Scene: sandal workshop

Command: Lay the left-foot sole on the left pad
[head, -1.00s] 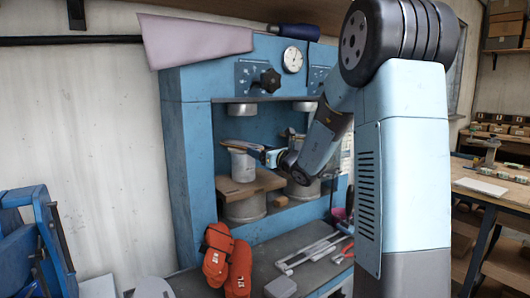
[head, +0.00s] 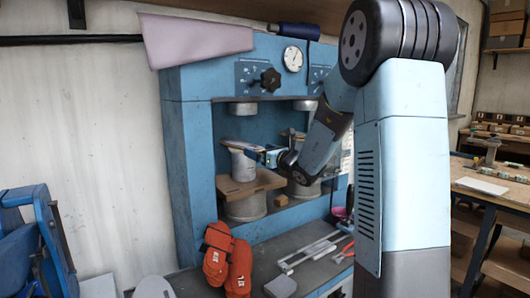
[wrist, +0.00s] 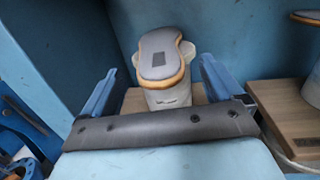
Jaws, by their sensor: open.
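A pale strip of the pad's top shows past the sole's right edge. In the head view the sole (head: 237,143) is a thin slab on the left pad (head: 243,167). My gripper (head: 267,156) is just right of and close to this pad. In the wrist view my gripper (wrist: 156,69) is open, its blue fingers apart on both sides of the sole. Contact with the sole cannot be told.
The right pad (head: 301,187) stands close on the right, and another tan-edged sole (wrist: 306,17) lies on it. Press heads (head: 243,109) hang above. Orange gloves (head: 228,262) and metal tools (head: 312,249) lie on the bench below. The blue press wall is close on the left.

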